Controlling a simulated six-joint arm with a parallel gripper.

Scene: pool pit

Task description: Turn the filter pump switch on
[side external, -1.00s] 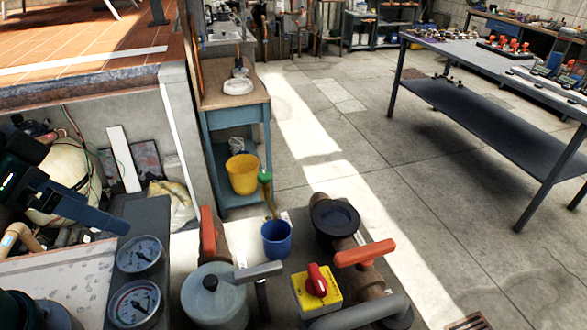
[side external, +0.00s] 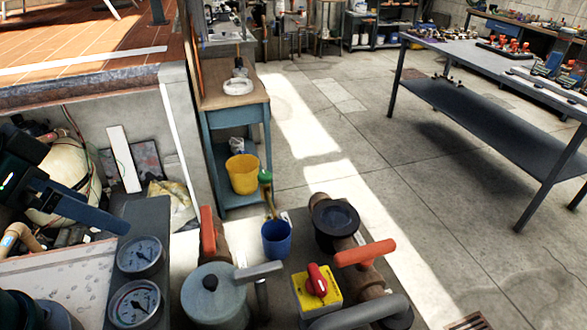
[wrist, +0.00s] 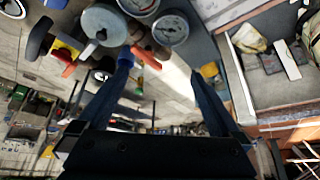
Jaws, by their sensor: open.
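The pump switch (side external: 317,283) is a yellow box with a red rotary knob, at the lower centre of the side view. The knob's handle points roughly up and down in that picture. In the wrist view the switch (wrist: 66,48) is at the upper left, outside the fingers. My gripper (side external: 108,219) is at the left of the side view, well away from the switch, with one blue finger showing clearly. The wrist view shows both fingers of my gripper (wrist: 162,68) spread apart with nothing between them.
Two gauges (side external: 139,254), a grey lidded canister (side external: 214,297), orange-handled valves (side external: 364,253) and a blue cup (side external: 276,240) crowd around the switch. A grey pipe (side external: 362,314) passes close in front. The floor on the right is open before a metal table (side external: 450,110).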

